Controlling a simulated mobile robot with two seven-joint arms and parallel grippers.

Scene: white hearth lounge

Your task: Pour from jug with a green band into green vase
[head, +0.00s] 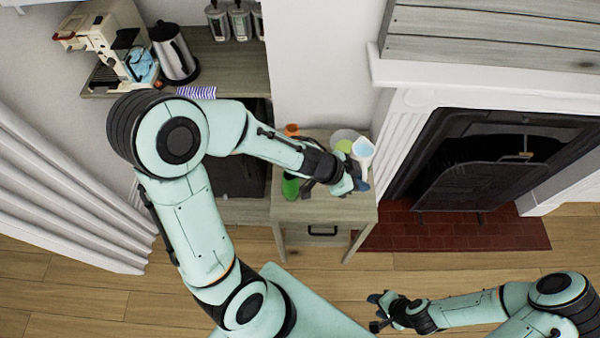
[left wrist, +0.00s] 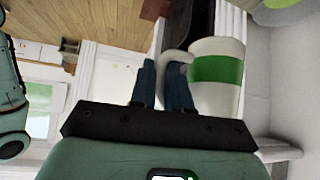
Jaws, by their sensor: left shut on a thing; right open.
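My left gripper (head: 358,184) is over the small wooden cabinet. In the left wrist view its blue fingers (left wrist: 163,84) are shut on the handle of a white jug with a green band (left wrist: 215,68). In the head view the jug (head: 364,147) shows its open top with pale blue inside, at the cabinet's right edge; its exact tilt is hard to tell. The green vase (head: 290,188) stands on the cabinet to the left of the gripper, partly hidden by my arm. My right gripper (head: 380,311) is open and empty, low over the floor.
A pale bowl with yellow-green inside (head: 343,142) and an orange object (head: 292,129) are at the back of the cabinet (head: 325,211). A fireplace (head: 480,160) is on the right. A counter with a kettle (head: 174,52) and coffee machine (head: 105,45) is at back left.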

